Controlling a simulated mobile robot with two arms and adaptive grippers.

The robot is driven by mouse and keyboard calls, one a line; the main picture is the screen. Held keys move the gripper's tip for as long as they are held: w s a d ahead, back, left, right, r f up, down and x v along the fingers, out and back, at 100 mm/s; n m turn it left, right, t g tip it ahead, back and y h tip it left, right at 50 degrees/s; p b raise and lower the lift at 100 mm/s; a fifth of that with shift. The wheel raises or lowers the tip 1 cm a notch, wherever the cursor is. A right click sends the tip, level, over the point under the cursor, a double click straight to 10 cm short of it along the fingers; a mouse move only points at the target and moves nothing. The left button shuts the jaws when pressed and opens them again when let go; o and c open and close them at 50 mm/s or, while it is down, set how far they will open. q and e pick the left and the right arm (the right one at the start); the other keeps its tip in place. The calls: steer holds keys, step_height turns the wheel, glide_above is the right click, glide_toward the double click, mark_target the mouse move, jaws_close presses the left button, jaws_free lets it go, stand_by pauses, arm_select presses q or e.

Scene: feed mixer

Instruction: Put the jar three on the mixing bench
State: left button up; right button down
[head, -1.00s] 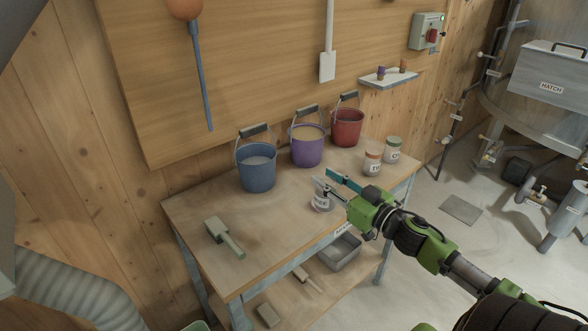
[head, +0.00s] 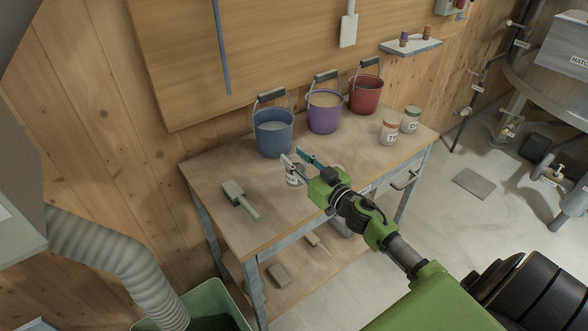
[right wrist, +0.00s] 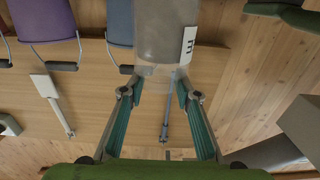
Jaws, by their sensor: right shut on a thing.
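My right gripper (head: 302,163) is shut on a grey jar (head: 294,177) with a white label, over the front middle of the mixing bench (head: 215,172). In the right wrist view the jar (right wrist: 165,38) sits between my fingertips, its label (right wrist: 188,46) bearing a mark of three strokes. The jar looks upright; I cannot tell whether its base touches the bench. The fingers and wrist hide part of it in the head view. My left gripper is not in view.
On the bench stand a blue bucket (head: 273,132), a purple bucket (head: 324,110), a red bucket (head: 366,94) and two labelled jars, orange-lidded (head: 389,131) and green-lidded (head: 411,120). A green bin (head: 225,306) is below left.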

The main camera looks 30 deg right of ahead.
steer(key=shift+w+a+f+b, duration=0.1)
steer(key=shift+a+f+b, duration=0.1)
steer(key=shift+f, duration=0.75)
steer(key=shift+w+a+f+b, duration=0.1)
steer(key=shift+f+b, duration=0.1)
steer(key=shift+f, duration=0.75)
steer(key=c, duration=1.2)
jaws_free()
steer(key=s+d+b, duration=0.1)
steer(key=s, duration=1.1)
steer(key=shift+h, duration=0.3)
